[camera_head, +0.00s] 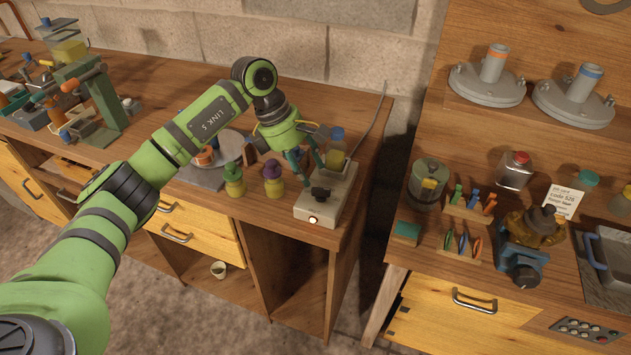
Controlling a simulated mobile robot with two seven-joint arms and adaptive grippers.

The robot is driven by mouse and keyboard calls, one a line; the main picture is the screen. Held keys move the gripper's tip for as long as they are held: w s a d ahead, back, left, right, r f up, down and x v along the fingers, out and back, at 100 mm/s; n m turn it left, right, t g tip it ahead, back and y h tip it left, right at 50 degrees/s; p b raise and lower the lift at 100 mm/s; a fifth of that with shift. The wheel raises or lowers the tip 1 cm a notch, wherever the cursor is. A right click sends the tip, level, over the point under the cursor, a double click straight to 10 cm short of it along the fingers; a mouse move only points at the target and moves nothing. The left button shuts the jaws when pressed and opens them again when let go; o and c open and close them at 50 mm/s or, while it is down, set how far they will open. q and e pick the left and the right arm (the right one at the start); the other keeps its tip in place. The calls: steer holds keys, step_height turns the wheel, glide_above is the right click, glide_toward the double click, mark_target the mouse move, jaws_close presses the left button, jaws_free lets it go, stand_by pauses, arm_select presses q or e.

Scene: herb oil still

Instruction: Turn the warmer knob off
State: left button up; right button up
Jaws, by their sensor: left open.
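The warmer (334,209) is a pale box at the right end of the left workbench. Its black knob (320,193) stands on the top near the front. A small round light on its front face looks bright. A blue-capped bottle with yellow liquid (335,158) stands at the rear of the warmer. My left gripper (311,172) is open and empty, pointing down just above and behind the knob. Whether a finger touches the knob cannot be told. My right gripper is not in view.
Two small bottles, green-topped (234,180) and purple-topped (273,179), stand left of the warmer. A thin grey cable rises behind it. A gap separates this bench from the right-hand bench (420,262), which holds jars, racks and a blue device (529,254).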

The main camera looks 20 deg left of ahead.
mark_target(317, 187)
arm_select(q)
steer(key=p+x, duration=0.1)
steer(key=x, duration=0.3)
steer(key=shift+w+d+f+p, duration=0.1)
steer(key=shift+d+f+p, duration=0.2)
steer(key=shift+f+p, duration=0.05)
steer(key=shift+d+f, duration=0.1)
steer(key=shift+f, duration=0.3)
jaws_close()
